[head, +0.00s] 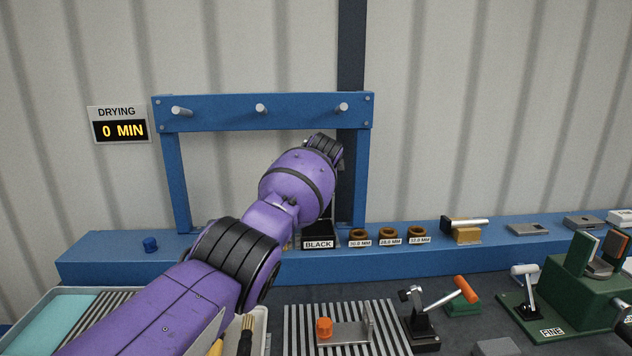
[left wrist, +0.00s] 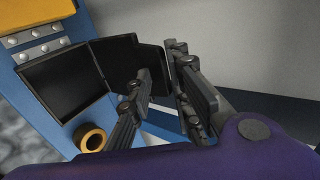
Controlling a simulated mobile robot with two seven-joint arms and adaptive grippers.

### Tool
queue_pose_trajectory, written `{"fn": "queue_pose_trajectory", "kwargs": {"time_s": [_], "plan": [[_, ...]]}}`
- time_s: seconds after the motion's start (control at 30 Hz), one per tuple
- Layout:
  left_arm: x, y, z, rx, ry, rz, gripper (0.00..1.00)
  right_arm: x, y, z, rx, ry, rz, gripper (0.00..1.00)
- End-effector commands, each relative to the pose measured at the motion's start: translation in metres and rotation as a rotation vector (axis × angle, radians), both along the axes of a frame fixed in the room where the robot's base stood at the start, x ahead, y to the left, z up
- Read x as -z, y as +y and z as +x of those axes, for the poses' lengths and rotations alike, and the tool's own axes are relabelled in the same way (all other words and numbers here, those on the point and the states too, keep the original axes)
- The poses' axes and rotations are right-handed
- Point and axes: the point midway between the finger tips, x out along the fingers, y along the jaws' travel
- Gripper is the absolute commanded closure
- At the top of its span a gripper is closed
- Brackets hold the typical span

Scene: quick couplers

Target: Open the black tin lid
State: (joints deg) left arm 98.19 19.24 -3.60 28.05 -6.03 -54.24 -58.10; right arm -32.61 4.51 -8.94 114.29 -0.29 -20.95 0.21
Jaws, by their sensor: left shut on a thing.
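The black tin (head: 320,228) stands on the blue shelf behind a BLACK label, mostly hidden by my left arm in the head view. In the left wrist view the tin (left wrist: 62,85) shows a dark square opening with a thin rim. Its black lid (left wrist: 118,62) stands up from one side of the opening, at an angle to it. My left gripper (left wrist: 162,64) is shut on the lid's outer part, which lies between its fingers. The head view hides the fingers behind the purple arm. My right gripper is not in view.
Brown rings (head: 388,234) with size labels sit right of the tin. The blue frame (head: 262,112) with pegs surrounds my arm. Below are a striped mat (head: 296,318), an orange-handled clamp (head: 466,289) and a green FINE machine (head: 572,295). A tray (head: 40,308) is at lower left.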

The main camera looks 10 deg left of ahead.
Motion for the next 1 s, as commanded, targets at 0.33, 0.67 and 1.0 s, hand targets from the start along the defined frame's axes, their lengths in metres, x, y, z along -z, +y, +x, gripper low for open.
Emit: {"fn": "queue_pose_trajectory", "kwargs": {"time_s": [0.33,0.67,1.0], "plan": [[0.013,0.001,-0.004,-0.004,0.066,-0.015,0.77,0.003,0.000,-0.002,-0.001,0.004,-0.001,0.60],[0.007,0.000,-0.003,-0.003,0.058,-0.014,0.72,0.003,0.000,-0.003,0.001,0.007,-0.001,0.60],[0.001,-0.001,-0.005,-0.002,0.052,-0.014,0.72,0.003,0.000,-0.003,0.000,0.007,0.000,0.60]]}}
